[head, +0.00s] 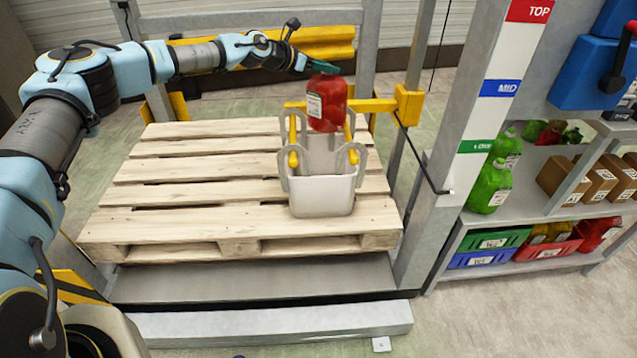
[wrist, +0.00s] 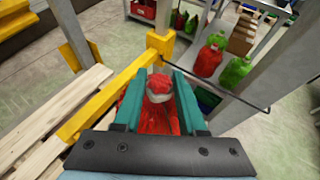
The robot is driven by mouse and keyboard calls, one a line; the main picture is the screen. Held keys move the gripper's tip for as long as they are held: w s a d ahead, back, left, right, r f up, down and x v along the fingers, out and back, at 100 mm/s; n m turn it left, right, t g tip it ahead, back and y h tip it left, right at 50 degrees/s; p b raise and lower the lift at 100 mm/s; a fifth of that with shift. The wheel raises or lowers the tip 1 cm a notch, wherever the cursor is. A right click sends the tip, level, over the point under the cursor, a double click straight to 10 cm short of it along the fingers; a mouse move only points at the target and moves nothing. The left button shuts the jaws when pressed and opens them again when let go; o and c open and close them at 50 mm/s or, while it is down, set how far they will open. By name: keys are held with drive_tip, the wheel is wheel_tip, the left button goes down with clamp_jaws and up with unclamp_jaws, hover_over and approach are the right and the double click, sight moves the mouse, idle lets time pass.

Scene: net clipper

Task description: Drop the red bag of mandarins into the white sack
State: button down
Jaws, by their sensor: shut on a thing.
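The red bag of mandarins (head: 327,103) hangs from my gripper (head: 322,68) above the white sack. It carries a white label. In the wrist view the red bag (wrist: 150,112) shows between the two green fingers of my gripper (wrist: 158,76), which are shut on its top. The white sack (head: 322,196) hangs by its grey loops from yellow prongs, over the pallet's right part. The bag's lower end is near the height of the yellow prongs, and overlaps the sack's back opening in the head view. I cannot tell its exact depth over the opening.
A yellow bar (head: 380,105) with prongs holds the sack's loops; it also shows in the wrist view (wrist: 112,92). A wooden pallet (head: 190,195) lies below. A grey post (head: 470,130) stands right, beside shelves with green bags (head: 490,187), boxes and coloured crates.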

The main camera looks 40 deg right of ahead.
drive_tip(key=shift+f+b, duration=0.4)
drive_tip(key=shift+f, duration=0.4)
drive_tip(key=c, duration=0.8)
unclamp_jaws()
drive_tip(key=o, duration=0.4)
drive_tip(key=shift+f, duration=0.1)
drive_tip(key=shift+a, duration=0.15)
drive_tip(key=b+v, duration=0.2)
drive_tip(key=v, duration=0.8)
drive_tip(key=shift+a, duration=0.25)
drive_tip(key=shift+w, duration=0.1)
